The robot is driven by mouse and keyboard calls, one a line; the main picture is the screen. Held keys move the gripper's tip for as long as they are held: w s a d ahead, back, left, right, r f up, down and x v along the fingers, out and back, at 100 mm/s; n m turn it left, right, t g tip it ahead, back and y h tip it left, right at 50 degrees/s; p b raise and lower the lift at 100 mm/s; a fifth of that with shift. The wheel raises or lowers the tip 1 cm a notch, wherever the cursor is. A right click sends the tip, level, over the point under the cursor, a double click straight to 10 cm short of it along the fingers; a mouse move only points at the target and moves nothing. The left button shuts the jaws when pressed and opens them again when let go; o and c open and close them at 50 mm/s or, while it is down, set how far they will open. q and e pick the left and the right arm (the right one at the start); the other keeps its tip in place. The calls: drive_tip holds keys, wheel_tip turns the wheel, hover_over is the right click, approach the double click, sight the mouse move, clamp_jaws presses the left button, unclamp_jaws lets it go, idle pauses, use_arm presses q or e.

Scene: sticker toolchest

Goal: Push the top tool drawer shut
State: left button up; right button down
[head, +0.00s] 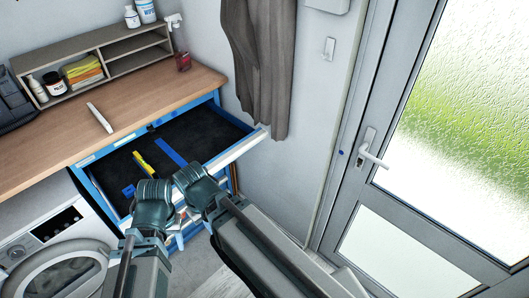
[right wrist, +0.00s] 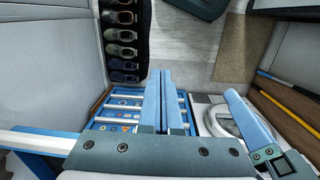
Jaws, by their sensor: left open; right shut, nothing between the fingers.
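The top tool drawer (head: 246,144) is pulled out from the blue chest under the wooden worktop. It has a black lining, a blue frame and a pale front rail. I cannot tell whether either touches the drawer.
A washing machine (head: 55,245) stands left of the chest. The worktop (head: 150,105) carries a shelf unit (head: 105,60), a spray bottle (head: 178,45) and a pale flat object (head: 100,117). A curtain (head: 260,65) hangs right of the drawer. The right wrist view shows shoes (right wrist: 121,35).

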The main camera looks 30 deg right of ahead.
sight(208, 118)
drive_tip(key=w+d+f+m+t+y+b, duration=0.3)
drive_tip(key=w+d+f+m+y+b, duration=0.15)
drive_tip(key=w+f+y+b, duration=0.5)
drive_tip(key=w+d+m+t+b, duration=0.4)
drive_tip(key=d+b, duration=0.3)
drive_tip(key=b, duration=0.1)
drive_tip(key=w+d+r+m+t+h+b, duration=0.15)
drive_tip(key=d+m+t+b, duration=0.3)
drive_tip(key=d, duration=0.65)
drive_tip(key=d+r+m+t+h+b, duration=0.15)
drive_tip(key=d+m+t+b, duration=0.35)
drive_tip(key=d, duration=0.7)
use_arm(q)
wheel_tip(208, 118, down, 28)
drive_tip(key=shift+w, duration=0.15)
use_arm(e)
drive_tip(key=r+x, duration=0.1)
drive_tip(key=x, duration=1.3)
drive_tip(key=shift+a+r+n+t, duration=0.3)
drive_tip(key=shift+t, duration=0.15)
drive_tip(key=shift+y, duration=0.25)
drive_tip(key=x, duration=3.5)
drive_tip(key=shift+w+a+f, duration=0.1)
drive_tip(key=shift+w+f, duration=0.1)
drive_tip(key=shift+w, duration=0.1)
drive_tip(key=shift+w+r, duration=0.1)
drive_tip(key=shift+w, duration=0.1)
